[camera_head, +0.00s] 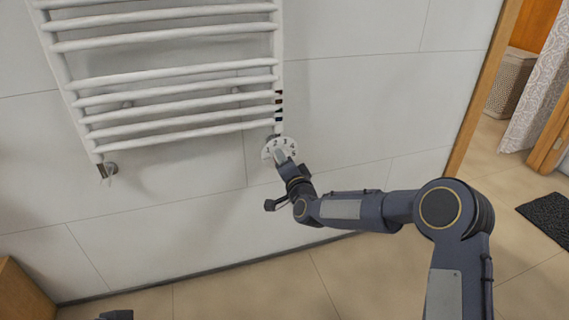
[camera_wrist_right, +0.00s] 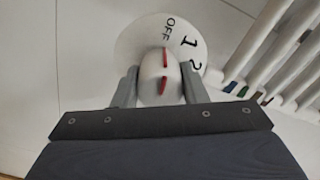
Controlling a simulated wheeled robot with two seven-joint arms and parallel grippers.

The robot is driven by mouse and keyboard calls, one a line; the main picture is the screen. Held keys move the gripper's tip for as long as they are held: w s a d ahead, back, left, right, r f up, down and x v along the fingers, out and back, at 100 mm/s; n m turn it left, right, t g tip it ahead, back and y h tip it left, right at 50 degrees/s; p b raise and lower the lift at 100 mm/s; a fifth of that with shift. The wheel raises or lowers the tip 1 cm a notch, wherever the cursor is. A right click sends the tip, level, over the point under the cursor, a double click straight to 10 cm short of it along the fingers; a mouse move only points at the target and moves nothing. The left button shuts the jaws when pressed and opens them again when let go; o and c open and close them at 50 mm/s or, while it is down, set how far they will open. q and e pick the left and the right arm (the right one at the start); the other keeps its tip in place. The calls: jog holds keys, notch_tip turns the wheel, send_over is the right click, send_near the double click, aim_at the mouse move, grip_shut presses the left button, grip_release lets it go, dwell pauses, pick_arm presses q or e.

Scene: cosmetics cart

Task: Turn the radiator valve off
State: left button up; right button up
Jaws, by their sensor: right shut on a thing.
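The radiator valve's round white dial (camera_head: 268,152) is at the lower right end of the white towel radiator (camera_head: 165,78). In the right wrist view the dial (camera_wrist_right: 135,40) shows OFF, 1 and 2 in black. Its white knob (camera_wrist_right: 157,68) bears two red marks in a line that points up close to OFF. My right gripper (camera_head: 283,157) is at the dial, its two fingers (camera_wrist_right: 160,84) shut on the knob from both sides. The fingers and palm hide the lower dial. My left gripper does not show; only a dark part of me is at the bottom left edge.
The tiled wall (camera_head: 345,100) lies behind the radiator. Wooden furniture (camera_head: 25,295) is at the lower left. A wooden door frame (camera_head: 482,85), wicker basket (camera_head: 510,82), patterned curtain (camera_head: 535,95) and dark mat (camera_head: 548,218) are at right. The floor below the wall is clear.

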jog(key=shift+f, duration=0.1)
jog(key=o, duration=1)
jog(key=shift+s, duration=0.1)
jog(key=p+v, duration=0.2)
jog(key=v, duration=0.5)
jog(key=shift+s+d, duration=0.1)
jog(key=shift+s, duration=0.2)
